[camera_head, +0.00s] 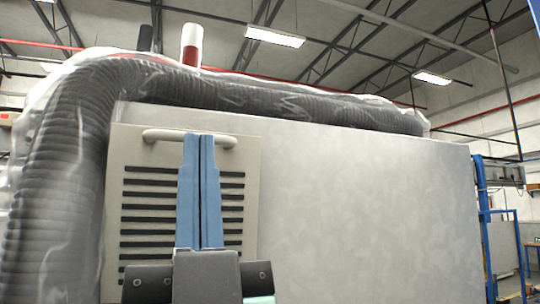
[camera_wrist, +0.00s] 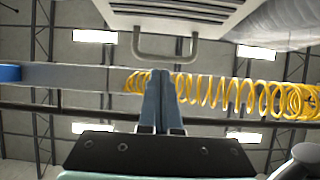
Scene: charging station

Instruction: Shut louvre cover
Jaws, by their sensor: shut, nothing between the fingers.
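The louvre cover (camera_head: 232,155) is a beige panel with dark horizontal slots on the left of a large grey cabinet. A pale bar handle (camera_head: 160,134) runs along its top edge. In the wrist view the louvre cover (camera_wrist: 226,12) fills the top, with the handle (camera_wrist: 150,56) standing off its edge. My gripper (camera_head: 199,138) has blue fingers, shut and empty. They overlap the cover's middle and part of the handle in the head view. In the wrist view my gripper (camera_wrist: 158,74) points towards the handle. I cannot tell if they touch, or how far the cover stands open.
The grey cabinet (camera_head: 370,200) extends right of the cover. A thick ribbed duct (camera_head: 60,190) runs up the left side and over the top. A yellow coiled hose (camera_wrist: 235,92) crosses the wrist view. A blue frame (camera_head: 484,220) stands at far right.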

